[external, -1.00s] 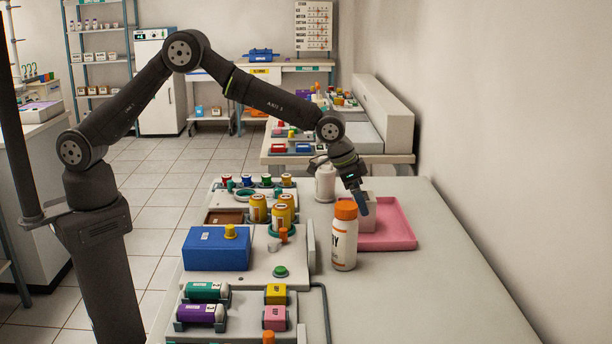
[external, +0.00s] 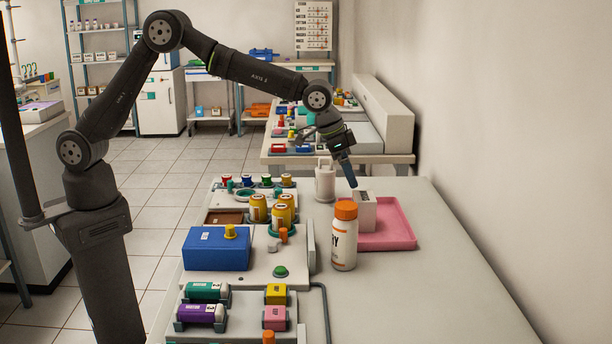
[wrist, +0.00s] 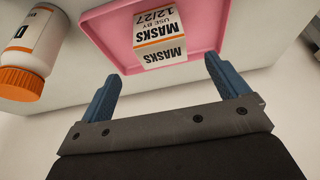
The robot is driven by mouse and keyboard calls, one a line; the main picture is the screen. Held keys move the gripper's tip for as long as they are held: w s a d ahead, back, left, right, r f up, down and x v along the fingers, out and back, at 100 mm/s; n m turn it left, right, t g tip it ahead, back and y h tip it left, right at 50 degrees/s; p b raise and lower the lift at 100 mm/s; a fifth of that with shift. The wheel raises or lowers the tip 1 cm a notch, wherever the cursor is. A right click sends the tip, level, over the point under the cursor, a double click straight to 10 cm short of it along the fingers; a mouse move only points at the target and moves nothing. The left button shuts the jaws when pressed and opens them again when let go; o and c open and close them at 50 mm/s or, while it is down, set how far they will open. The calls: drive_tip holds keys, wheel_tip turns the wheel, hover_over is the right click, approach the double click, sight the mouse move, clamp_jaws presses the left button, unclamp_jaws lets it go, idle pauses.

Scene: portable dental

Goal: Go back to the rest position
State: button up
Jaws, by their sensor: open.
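My gripper (external: 350,180) is up in the air, near the far-left edge of the pink tray. In the wrist view my gripper (wrist: 165,88) has its two blue fingers spread apart with nothing between them. A white box (external: 364,213) labelled MASKS stands on the pink tray (external: 402,232), at its left side. The masks box (wrist: 158,35) and the pink tray (wrist: 103,29) also show in the wrist view, beyond the fingertips and apart from them.
A white bottle with an orange cap (external: 344,240) stands just left of the tray. A white container (external: 325,183) is behind it. The console with a blue box (external: 216,249), yellow jars (external: 259,208) and coloured holders fills the left. The table's right front (external: 430,300) is clear.

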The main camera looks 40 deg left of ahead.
sight(363, 196)
drive_tip(key=x, duration=1.2)
drive_tip(key=shift+r, duration=1.55)
